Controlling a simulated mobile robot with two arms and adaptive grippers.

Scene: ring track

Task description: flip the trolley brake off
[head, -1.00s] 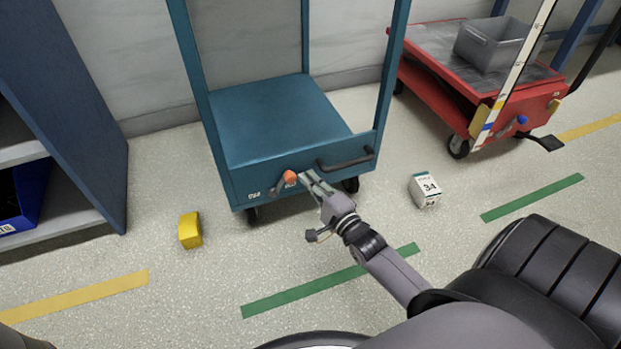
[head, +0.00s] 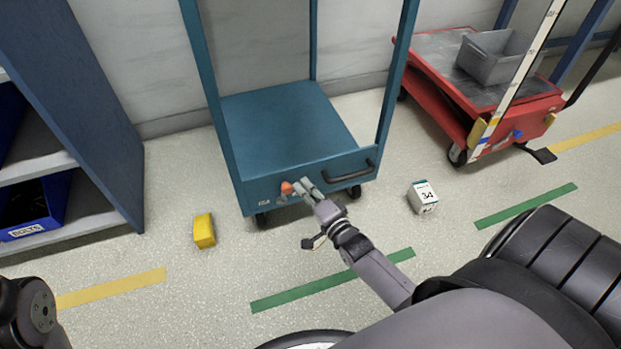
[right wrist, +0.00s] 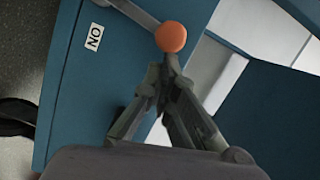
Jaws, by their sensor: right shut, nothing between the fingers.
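The blue trolley (head: 290,115) stands by the wall. Its brake lever ends in an orange knob (head: 287,188) on the front panel, left of the black handle (head: 347,168). My right gripper (head: 306,187) is shut and empty, just right of the knob. In the right wrist view the knob (right wrist: 171,36) is just beyond the closed fingertips (right wrist: 170,64); I cannot tell whether they touch. The grey lever (right wrist: 130,12) runs from the knob toward the upper left, near an "ON" label (right wrist: 92,38) seen upside down. My left gripper is out of view.
A yellow block (head: 203,231) and a white box marked 34 (head: 422,197) lie on the floor either side of the trolley. A red cart (head: 440,75) with a grey bin (head: 488,60) stands at right. Blue shelving (head: 95,105) stands at left.

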